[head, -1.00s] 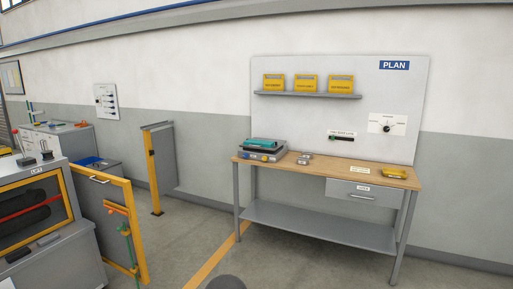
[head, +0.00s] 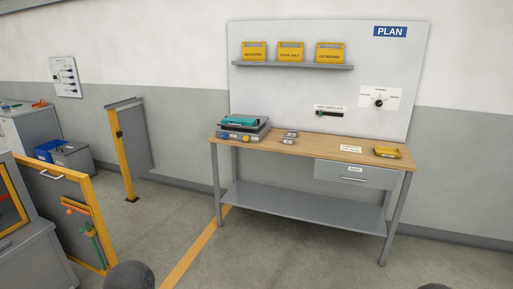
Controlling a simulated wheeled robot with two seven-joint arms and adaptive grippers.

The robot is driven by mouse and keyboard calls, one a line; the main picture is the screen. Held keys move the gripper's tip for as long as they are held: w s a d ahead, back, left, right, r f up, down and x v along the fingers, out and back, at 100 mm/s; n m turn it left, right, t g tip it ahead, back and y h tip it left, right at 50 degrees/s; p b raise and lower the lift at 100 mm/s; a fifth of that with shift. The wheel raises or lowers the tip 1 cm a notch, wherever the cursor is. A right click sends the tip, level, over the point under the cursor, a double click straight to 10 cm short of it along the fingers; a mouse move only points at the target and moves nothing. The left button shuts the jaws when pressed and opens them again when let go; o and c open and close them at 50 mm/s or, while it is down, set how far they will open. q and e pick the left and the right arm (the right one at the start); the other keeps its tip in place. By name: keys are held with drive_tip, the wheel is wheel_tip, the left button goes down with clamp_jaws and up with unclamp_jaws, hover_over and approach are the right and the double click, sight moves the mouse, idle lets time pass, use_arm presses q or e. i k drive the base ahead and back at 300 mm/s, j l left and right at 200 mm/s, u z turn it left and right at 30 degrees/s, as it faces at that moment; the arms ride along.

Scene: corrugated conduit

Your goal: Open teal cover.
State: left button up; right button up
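The teal cover (head: 246,122) sits on top of a grey box-like device (head: 242,133) at the left end of the wooden workbench (head: 300,145). It looks closed, though it is small at this distance. The device has a yellow part and a blue part on its front face. Neither of my grippers shows in the head view. The workbench stands some way ahead of me, against the wall.
Small grey items (head: 290,136) and a yellow item (head: 388,152) are on the bench. A panel with a dial (head: 380,99) and a shelf (head: 296,66) rises behind. A yellow-framed gate (head: 68,215) stands at left. Floor before the bench is clear.

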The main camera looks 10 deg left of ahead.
sight(230, 120)
drive_tip(key=i+j+u, duration=0.25)
drive_tip(key=i, duration=0.75)
drive_tip(key=i+u, duration=0.3)
drive_tip(key=i, duration=0.75)
